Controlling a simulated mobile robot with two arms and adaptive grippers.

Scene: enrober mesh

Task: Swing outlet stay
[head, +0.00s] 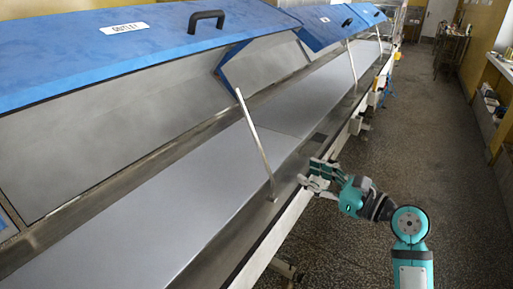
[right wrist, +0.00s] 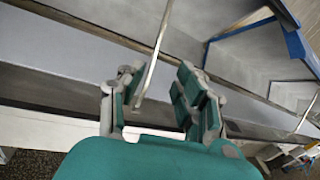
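The outlet stay (head: 256,145) is a thin metal rod. It stands tilted between the raised blue lid labelled OUTLET (head: 90,45) and the near rail of the long trough. My right gripper (head: 311,174) is just right of the stay's lower end, at the trough's edge, with its fingers toward the rod. In the right wrist view the right gripper (right wrist: 156,78) is open. The stay (right wrist: 154,55) shows in the gap between its fingers, and I see no finger closed on it. My left gripper is out of view.
The lid has a black handle (head: 206,17). Farther blue lids (head: 322,24) are also raised, with a second stay (head: 351,65). The metal rail (head: 268,236) runs along the trough's near side. The speckled floor (head: 425,125) at right is mostly clear.

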